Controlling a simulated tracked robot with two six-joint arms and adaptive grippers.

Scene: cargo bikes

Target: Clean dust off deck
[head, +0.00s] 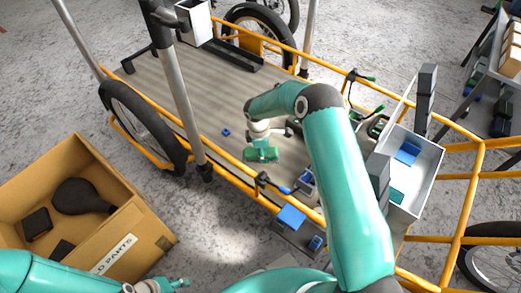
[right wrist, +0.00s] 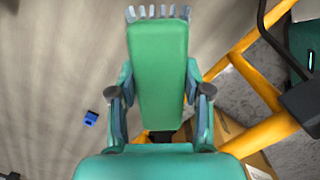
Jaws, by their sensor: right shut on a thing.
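The deck (head: 225,85) is a grey-brown ridged board inside the cargo bike's orange frame; it also fills the left of the right wrist view (right wrist: 50,60). Its surface looks pale and streaky, and I cannot tell dust from texture. My right gripper (head: 262,146) is over the deck's near part, shut on a green brush (right wrist: 158,75). The brush's pale bristles point to the top of the right wrist view. I cannot tell whether they touch the deck. My left gripper (head: 168,286) is low at the picture's bottom edge, away from the deck; its fingers are too small to judge.
A small blue piece (head: 226,132) lies on the deck left of the brush. A cardboard box (head: 150,215) with dark parts stands on the floor at left. A white bin (head: 428,180) is at right. Orange rails (head: 225,176), grey posts (head: 180,90) and wheels (head: 140,120) edge the deck.

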